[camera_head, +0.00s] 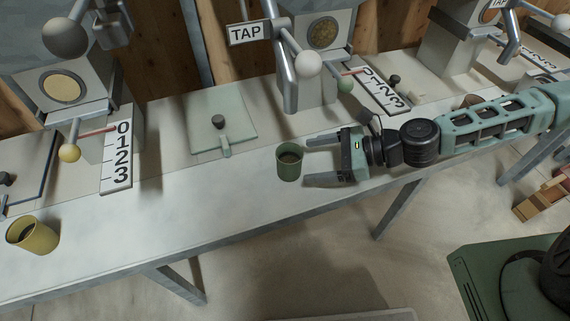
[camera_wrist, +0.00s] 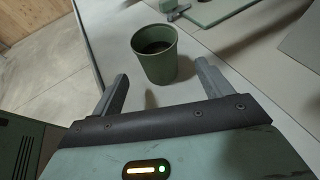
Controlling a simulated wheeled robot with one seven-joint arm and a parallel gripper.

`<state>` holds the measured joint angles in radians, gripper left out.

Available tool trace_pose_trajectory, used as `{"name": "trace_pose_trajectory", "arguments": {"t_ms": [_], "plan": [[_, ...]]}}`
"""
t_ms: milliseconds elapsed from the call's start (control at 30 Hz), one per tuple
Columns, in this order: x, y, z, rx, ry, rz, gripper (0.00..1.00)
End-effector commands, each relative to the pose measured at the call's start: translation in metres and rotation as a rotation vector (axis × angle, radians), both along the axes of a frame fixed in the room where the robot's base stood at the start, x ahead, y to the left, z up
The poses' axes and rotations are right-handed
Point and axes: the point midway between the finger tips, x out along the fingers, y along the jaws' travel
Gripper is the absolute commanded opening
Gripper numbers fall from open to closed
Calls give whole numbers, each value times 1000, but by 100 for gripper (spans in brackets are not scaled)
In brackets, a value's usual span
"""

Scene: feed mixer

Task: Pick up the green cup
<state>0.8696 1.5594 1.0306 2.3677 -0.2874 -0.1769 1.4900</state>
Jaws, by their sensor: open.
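The green cup (camera_head: 289,164) stands upright on the white bench (camera_head: 215,215), near its front edge, with something dark inside. My gripper (camera_head: 314,161) is just to the right of the cup, its two fingers pointing left at it. The fingers are spread open with nothing between them. In the wrist view the cup (camera_wrist: 155,54) stands ahead of and between the fingertips of my gripper (camera_wrist: 163,82). The cup is apart from both fingers.
A yellow cup (camera_head: 33,235) stands at the bench's left. A pale green plate (camera_head: 222,122) with a dark knob lies behind the green cup. Dispensers with levers, a TAP sign (camera_head: 249,34) and number scales (camera_head: 117,156) line the back. Bench left of the cup is clear.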

Motion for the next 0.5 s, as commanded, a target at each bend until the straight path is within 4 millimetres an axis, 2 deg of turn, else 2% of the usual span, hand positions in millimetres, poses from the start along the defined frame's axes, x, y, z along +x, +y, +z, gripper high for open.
{"name": "trace_pose_trajectory", "arguments": {"t_ms": [500], "plan": [[9, 56, -26, -2, -1, 7, 78]]}}
